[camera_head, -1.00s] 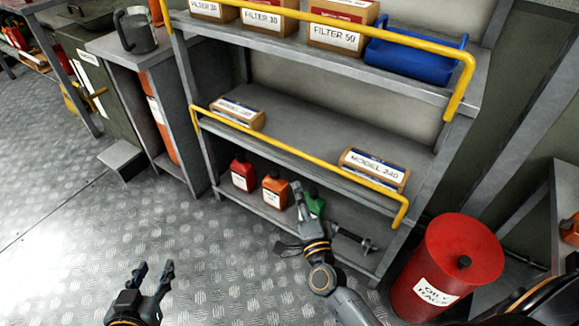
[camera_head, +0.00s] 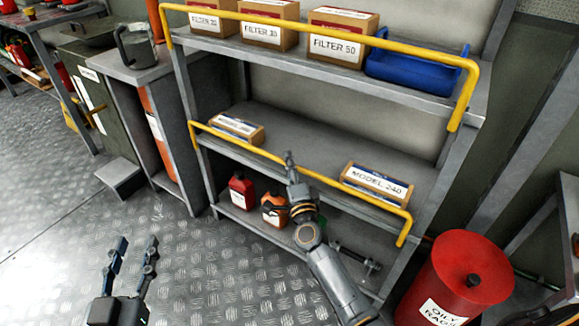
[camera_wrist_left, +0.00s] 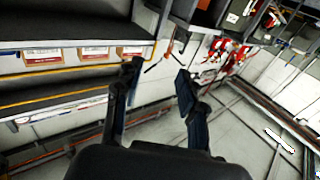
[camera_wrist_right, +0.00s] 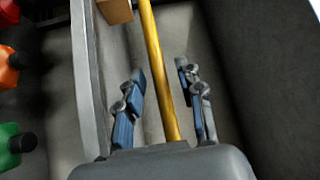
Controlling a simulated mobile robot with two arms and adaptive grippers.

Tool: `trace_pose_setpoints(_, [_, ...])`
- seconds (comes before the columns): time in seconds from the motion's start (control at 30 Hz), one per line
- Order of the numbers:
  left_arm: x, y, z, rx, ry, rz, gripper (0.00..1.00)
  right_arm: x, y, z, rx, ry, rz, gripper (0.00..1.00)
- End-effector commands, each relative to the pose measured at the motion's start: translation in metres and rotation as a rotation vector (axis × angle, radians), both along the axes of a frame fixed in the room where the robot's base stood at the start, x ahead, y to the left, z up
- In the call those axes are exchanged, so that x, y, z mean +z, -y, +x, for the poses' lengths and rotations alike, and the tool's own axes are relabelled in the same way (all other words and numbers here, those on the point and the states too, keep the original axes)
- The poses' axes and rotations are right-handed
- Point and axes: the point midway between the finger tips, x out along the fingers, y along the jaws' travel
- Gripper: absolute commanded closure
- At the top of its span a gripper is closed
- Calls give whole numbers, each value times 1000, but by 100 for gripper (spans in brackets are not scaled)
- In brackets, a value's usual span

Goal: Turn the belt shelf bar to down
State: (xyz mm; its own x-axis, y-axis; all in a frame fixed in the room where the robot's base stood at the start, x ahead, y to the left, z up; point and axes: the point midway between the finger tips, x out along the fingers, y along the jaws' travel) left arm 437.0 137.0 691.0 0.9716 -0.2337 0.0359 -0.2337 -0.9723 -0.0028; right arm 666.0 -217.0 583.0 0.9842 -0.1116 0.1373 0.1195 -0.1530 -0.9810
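The belt shelf bar (camera_head: 325,181) is the yellow bar across the front of the middle shelf, which carries the MODEL 240 box (camera_head: 377,181). Its bent ends run down to the shelf posts, so the long rail stands raised above the shelf edge. My right gripper (camera_head: 290,164) is at the rail, left of its middle. In the right wrist view the yellow bar (camera_wrist_right: 163,75) runs between the two open fingers, with gaps visible on both sides. My left gripper (camera_head: 136,241) is open and empty over the floor, left of the shelf.
A second yellow bar (camera_head: 300,27) crosses the top shelf, before filter boxes and a blue bin (camera_head: 420,70). Red (camera_head: 241,193) and orange bottles stand on the bottom shelf beneath my right arm. A red drum (camera_head: 462,272) stands at right.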

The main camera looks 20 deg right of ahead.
Motion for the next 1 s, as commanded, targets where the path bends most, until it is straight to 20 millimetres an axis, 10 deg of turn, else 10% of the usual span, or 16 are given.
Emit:
trace_pose_setpoints(0.33, [5,1,0,-1,24,-7,60,1,1,5,0,0,0,63])
trace_pose_setpoints(0.53, [5,1,0,-1,23,-7,60,1,0,4,0,0,0,100])
trace_pose_setpoints(1.0, [11,2,0,-4,71,-19,60,-1,-1,4,1,6,-9,100])
